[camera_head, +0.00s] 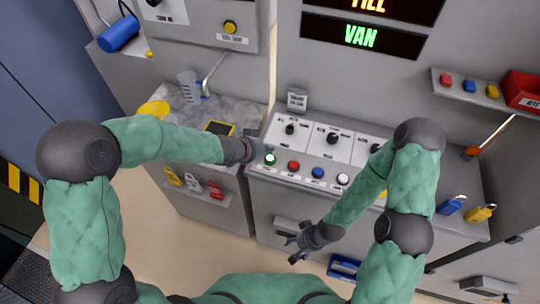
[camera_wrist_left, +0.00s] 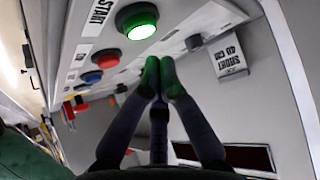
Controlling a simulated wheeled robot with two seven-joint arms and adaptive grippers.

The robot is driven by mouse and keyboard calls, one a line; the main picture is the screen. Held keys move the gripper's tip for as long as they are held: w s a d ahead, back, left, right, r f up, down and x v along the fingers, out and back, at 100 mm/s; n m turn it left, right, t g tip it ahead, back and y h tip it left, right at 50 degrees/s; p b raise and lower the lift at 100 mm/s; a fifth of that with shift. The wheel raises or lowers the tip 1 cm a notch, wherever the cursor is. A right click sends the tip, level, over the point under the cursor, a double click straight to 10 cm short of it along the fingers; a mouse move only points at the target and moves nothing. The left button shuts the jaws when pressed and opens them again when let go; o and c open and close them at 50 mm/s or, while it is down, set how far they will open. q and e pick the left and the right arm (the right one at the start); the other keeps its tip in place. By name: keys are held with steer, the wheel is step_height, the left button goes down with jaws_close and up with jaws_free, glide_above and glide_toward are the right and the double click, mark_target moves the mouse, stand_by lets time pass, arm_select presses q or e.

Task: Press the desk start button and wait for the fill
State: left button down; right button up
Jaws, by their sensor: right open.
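The green start button (camera_head: 270,158) is at the left end of a row of buttons on the desk panel. In the left wrist view the lit green button (camera_wrist_left: 137,22) sits beside a START label (camera_wrist_left: 100,16). My left gripper (camera_head: 252,152) is right by the button from the left. In the left wrist view its fingertips (camera_wrist_left: 160,80) are together, empty and tinted green, just below the button; contact cannot be told. My right gripper (camera_head: 308,242) is open and empty, in front of the desk. A display reads FILL in orange and VAN in green (camera_head: 361,36).
Red (camera_head: 293,166), blue (camera_head: 317,172) and white (camera_head: 342,179) buttons follow to the right, with knobs (camera_head: 290,129) behind. A jug (camera_head: 188,88) and tap stand on the left counter. Open floor lies before the desk.

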mark_target(267, 159)
arm_select(q)
steer(key=shift+r+p, duration=1.85)
steer(key=shift+r, duration=0.15)
steer(key=shift+f, duration=0.1)
arm_select(e)
step_height(267, 159, up, 4)
steer(key=shift+r, duration=0.1)
